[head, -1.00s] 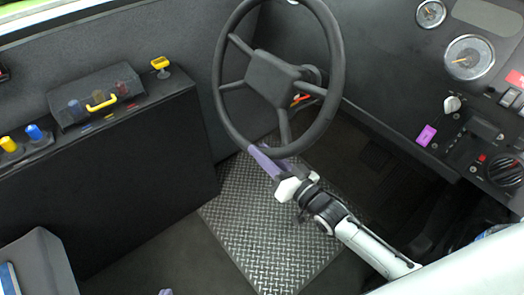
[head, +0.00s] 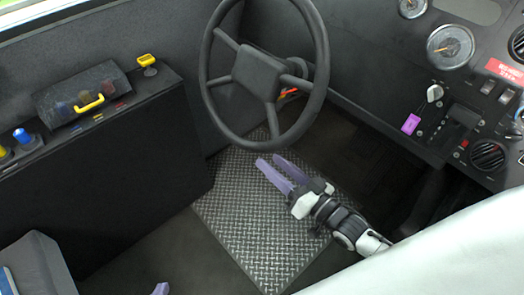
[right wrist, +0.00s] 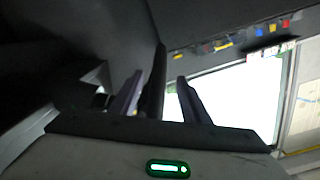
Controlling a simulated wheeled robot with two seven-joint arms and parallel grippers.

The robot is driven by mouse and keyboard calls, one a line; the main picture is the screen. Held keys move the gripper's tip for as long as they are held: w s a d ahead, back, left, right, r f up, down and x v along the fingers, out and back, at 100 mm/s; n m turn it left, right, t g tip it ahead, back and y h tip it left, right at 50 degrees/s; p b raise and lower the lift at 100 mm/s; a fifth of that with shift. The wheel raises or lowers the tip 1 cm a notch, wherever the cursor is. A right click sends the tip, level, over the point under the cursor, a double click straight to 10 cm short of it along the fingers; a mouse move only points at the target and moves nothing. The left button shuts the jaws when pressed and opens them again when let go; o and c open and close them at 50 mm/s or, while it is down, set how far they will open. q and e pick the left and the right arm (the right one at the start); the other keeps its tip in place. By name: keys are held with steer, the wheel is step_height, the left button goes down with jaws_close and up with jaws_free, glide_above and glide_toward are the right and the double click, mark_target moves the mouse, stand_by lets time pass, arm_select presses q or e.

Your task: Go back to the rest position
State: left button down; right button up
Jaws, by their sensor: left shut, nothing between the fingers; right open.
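My right gripper (head: 269,161) reaches in from the lower right in the head view, its two purple fingers apart and empty. It is below the black steering wheel (head: 262,75), over the metal tread floor plate (head: 245,225), and looks clear of the rim. In the right wrist view its fingers (right wrist: 155,95) stand apart, with a dark bar seen between them that I cannot identify. Only a purple fingertip of my left gripper (head: 161,288) shows at the bottom edge of the head view; the rest is out of frame.
A black side console (head: 110,175) stands at left with a yellow-handled box (head: 85,98) and a yellow lever (head: 148,61). The dashboard (head: 455,90) with gauges and a purple switch (head: 411,124) is at right. A grey seat part (head: 40,262) is at lower left.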

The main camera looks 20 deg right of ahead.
steer(key=shift+v, duration=1.05)
